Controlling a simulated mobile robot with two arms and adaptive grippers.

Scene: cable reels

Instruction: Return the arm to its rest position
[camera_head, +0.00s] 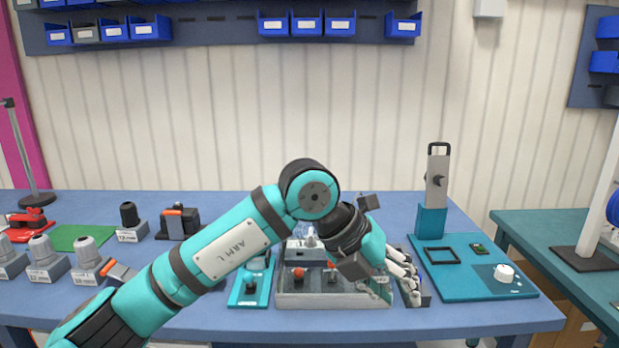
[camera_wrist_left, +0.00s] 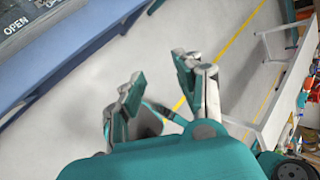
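My left arm reaches in from the lower left of the head view, bends at the middle and hangs its left gripper (camera_head: 398,282) over the right front part of a grey fixture box (camera_head: 330,300). In the left wrist view the two fingers of the left gripper (camera_wrist_left: 162,78) stand apart with nothing between them, above the pale floor. The gripper and forearm hide part of the box and what lies right of it. My right gripper is in neither view.
The blue workbench (camera_head: 385,205) carries a teal base plate (camera_head: 460,288) with a tall grey upright (camera_head: 437,175) at right. A teal fixture (camera_head: 250,290) stands left of the box. Several grey stands and a green mat (camera_head: 80,237) are at left. Blue bins (camera_head: 307,23) hang behind.

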